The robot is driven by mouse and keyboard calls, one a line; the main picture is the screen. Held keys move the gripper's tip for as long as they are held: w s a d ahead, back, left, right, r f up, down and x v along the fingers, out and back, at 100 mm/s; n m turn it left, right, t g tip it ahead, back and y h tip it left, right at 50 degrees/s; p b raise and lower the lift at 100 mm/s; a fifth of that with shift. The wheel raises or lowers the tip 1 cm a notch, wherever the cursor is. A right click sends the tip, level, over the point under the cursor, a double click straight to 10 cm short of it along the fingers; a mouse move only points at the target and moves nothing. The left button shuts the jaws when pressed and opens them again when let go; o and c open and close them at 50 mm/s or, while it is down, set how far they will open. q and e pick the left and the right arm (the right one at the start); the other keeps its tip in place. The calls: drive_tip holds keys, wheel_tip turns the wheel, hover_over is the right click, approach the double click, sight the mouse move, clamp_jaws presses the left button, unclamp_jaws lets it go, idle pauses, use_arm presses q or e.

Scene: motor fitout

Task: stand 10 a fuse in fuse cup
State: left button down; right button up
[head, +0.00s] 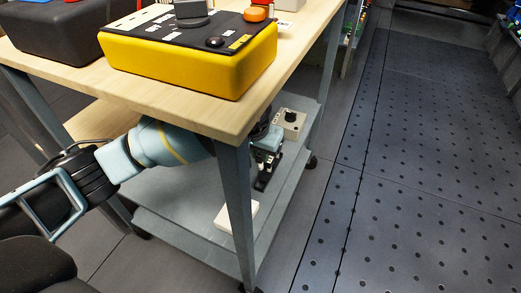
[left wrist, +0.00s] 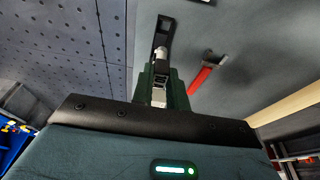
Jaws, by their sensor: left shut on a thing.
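My left gripper (head: 266,162) reaches under the tabletop, low over the grey lower shelf. In the left wrist view its fingers (left wrist: 161,90) are shut on a small pale, silvery piece, which looks like the fuse (left wrist: 158,72); its marking cannot be read. A narrow black holder with an opening (left wrist: 163,32) lies just beyond the fingertips; I cannot tell whether it is the fuse cup. Whether the held piece touches the black holder cannot be told. My right gripper is not in view.
The wooden tabletop (head: 200,108) and its front leg (head: 236,200) stand close around my arm. A small box with a black knob (head: 290,122) and a white box (head: 236,216) are on the lower shelf (head: 180,215). A red-handled item (left wrist: 202,78) lies beside the holder.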

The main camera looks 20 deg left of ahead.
sight(258, 163)
use_arm(q)
drive_tip(key=shift+f+b, duration=0.55)
drive_tip(key=shift+f, duration=0.5)
drive_tip(key=shift+f+b, duration=0.35)
drive_tip(key=shift+f, duration=0.4)
drive_tip(key=shift+f+b, duration=0.55)
drive_tip(key=shift+f, duration=0.55)
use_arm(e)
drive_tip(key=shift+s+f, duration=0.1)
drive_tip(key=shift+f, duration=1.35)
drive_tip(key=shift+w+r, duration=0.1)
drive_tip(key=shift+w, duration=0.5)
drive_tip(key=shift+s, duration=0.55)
use_arm(q)
drive_tip(key=shift+f+b, duration=0.4)
drive_tip(key=shift+f, duration=0.6)
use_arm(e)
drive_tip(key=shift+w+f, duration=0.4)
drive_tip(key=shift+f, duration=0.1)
use_arm(q)
drive_tip(key=shift+f, duration=0.5)
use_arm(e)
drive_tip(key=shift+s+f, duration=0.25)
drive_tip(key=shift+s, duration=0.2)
